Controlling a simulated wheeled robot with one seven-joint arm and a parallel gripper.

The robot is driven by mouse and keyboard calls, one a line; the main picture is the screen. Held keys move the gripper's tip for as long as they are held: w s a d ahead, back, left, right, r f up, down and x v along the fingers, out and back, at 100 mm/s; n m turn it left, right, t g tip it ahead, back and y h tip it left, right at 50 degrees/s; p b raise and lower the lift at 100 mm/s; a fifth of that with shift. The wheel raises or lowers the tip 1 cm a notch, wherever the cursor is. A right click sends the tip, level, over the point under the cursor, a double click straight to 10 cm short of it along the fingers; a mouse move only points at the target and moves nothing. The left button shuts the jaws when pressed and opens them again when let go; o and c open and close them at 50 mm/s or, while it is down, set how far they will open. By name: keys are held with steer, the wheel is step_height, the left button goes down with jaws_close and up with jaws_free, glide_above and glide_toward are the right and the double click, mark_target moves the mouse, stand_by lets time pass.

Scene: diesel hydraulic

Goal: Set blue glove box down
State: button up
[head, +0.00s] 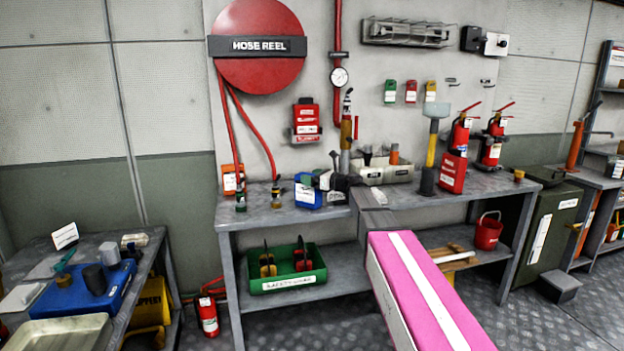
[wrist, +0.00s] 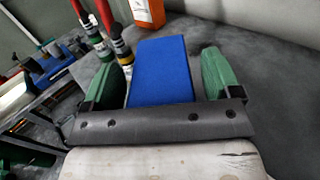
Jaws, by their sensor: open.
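The blue glove box (head: 307,197), with a white label on its front, stands on the grey workbench (head: 285,217) near its front edge, left of centre. In the wrist view the plain blue top of the box (wrist: 160,72) lies between the two green finger pads. My gripper (wrist: 162,75) is open, with a visible gap between the box and the right pad; the left pad is close beside it. In the head view my gripper (head: 322,182) is at the box, and its dark body partly hides the box's right side.
Hose fittings (head: 276,195) and an orange box (head: 233,180) stand left of the blue box. A grey bin (head: 385,173) is behind and right. A green tray (head: 288,275) sits on the shelf below. My pink arm (head: 425,290) crosses the bench front.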

steer(key=v, duration=1.2)
steer(key=s+d+f+n+g+h, duration=0.1)
steer(key=s+f+n+g+h, duration=0.15)
steer(key=s+f+n, duration=0.4)
steer(key=s+f+n+g+h, duration=0.1)
steer(key=s+f+n+h, duration=0.15)
steer(key=f, duration=0.65)
steer(key=s+d+f+n+g+h, duration=0.1)
steer(key=s+f+n+g+h, duration=0.15)
steer(key=s+f, duration=0.4)
steer(key=s+d+f+n+g+h, duration=0.2)
steer(key=s+d+f+n+h, duration=0.6)
steer(key=s+f+n, duration=0.4)
steer(key=shift+s+d+f+g, duration=0.4)
steer(key=shift+s+d+f, duration=0.2)
steer(key=shift+d, duration=0.25)
